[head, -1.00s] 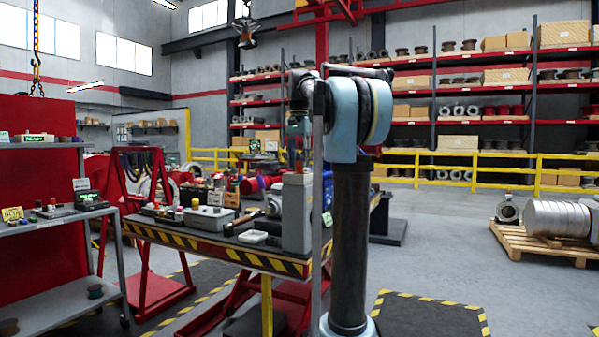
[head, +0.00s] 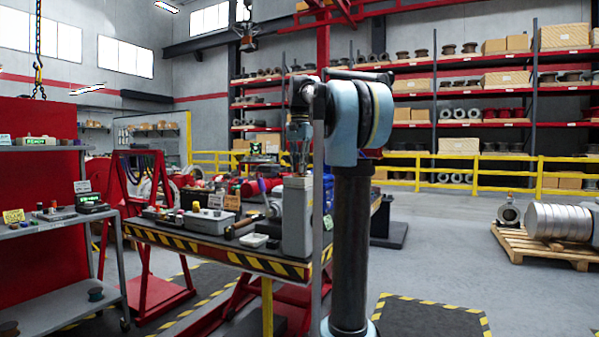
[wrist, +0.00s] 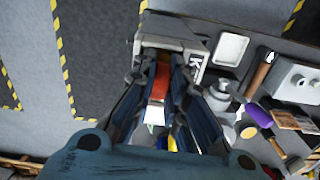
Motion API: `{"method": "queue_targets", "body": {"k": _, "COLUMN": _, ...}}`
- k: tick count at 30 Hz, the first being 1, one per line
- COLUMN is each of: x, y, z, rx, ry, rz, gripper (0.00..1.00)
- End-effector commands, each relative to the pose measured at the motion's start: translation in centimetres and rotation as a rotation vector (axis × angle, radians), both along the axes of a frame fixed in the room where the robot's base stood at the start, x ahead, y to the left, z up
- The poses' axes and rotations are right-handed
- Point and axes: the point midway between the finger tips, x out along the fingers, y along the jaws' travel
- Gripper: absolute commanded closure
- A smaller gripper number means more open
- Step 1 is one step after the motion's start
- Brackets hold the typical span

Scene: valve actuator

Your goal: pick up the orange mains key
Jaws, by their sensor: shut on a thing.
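The orange mains key (wrist: 159,80) shows in the wrist view as an orange-red piece between the fingers of my gripper (wrist: 165,68). The fingers are shut on it, and they hide part of its sides. Below it a pale piece shows between the fingers; I cannot tell whether it belongs to the key. In the head view my gripper (head: 301,168) points down at the top of a tall grey box (head: 296,218) at the bench's near end. The key cannot be made out there. I cannot tell whether the key touches the box.
The bench (head: 215,250) has a black-and-yellow striped edge. A white tray (wrist: 230,48), a hammer (wrist: 259,75) and a purple-handled tool (wrist: 258,115) lie beside the box. A grey shelf cart (head: 50,225) stands at left.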

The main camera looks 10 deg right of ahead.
Motion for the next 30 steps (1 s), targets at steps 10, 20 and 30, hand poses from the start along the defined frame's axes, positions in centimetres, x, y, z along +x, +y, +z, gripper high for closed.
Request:
{"method": "queue_targets", "body": {"k": 10, "x": 0.0, "y": 0.0, "z": 5.3, "rx": 0.000, "ry": 0.000, "rz": 0.000, "gripper": 1.00}}
{"method": "queue_targets", "body": {"k": 20, "x": 0.0, "y": 0.0, "z": 9.1, "rx": 0.000, "ry": 0.000, "rz": -0.001, "gripper": 1.00}}
{"method": "queue_targets", "body": {"k": 30, "x": 0.0, "y": 0.0, "z": 9.6, "rx": 0.000, "ry": 0.000, "rz": -0.001, "gripper": 1.00}}
